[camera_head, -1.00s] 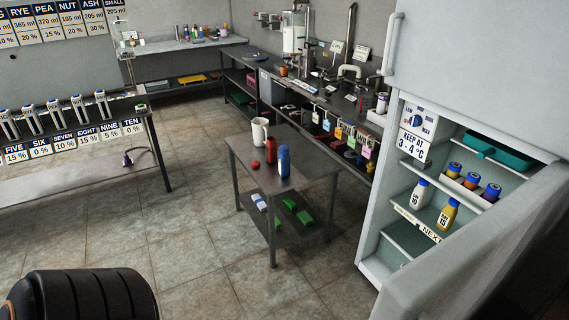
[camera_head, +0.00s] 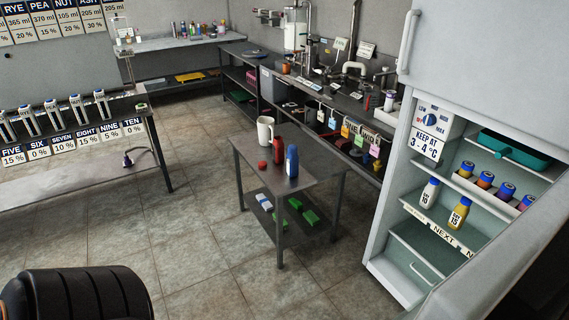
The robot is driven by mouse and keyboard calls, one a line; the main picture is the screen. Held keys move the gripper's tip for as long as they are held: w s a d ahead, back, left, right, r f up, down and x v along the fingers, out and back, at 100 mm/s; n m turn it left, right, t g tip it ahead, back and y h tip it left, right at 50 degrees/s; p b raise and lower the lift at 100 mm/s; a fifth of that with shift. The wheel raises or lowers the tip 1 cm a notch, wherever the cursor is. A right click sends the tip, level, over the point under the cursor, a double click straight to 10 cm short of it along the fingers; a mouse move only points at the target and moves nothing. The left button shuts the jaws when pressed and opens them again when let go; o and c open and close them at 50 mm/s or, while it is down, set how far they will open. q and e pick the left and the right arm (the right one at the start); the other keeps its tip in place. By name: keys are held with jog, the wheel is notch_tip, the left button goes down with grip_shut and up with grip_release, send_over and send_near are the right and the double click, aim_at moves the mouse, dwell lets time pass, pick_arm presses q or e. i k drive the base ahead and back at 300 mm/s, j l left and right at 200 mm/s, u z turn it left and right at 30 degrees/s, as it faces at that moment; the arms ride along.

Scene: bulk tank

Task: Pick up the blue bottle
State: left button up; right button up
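The blue bottle (camera_head: 292,161) stands upright on the small dark metal table (camera_head: 262,172) in the middle of the room. A red bottle (camera_head: 278,150) stands upright just left of it and a little behind. A white mug (camera_head: 265,130) stands behind the red bottle, and a small red round thing (camera_head: 262,167) lies near the table's left edge. Neither of my grippers shows in the view. A dark rounded part at the bottom left looks like mine.
An open fridge (camera_head: 440,170) with bottles on its shelves stands at the right. A long bench (camera_head: 352,105) with equipment runs behind the small table. A rack table (camera_head: 80,125) with labelled dispensers is at the left. The tiled floor (camera_head: 200,230) before the table is clear.

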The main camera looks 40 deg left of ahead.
aim_at(293, 161)
jog(key=k+j, duration=0.1)
jog(key=j, duration=1.75)
jog(key=i+j, duration=0.1)
jog(key=j, duration=0.2)
jog(key=i+j, duration=0.15)
jog(key=j, duration=0.15)
jog(key=i+j+u, duration=0.1)
jog(key=j, duration=0.2)
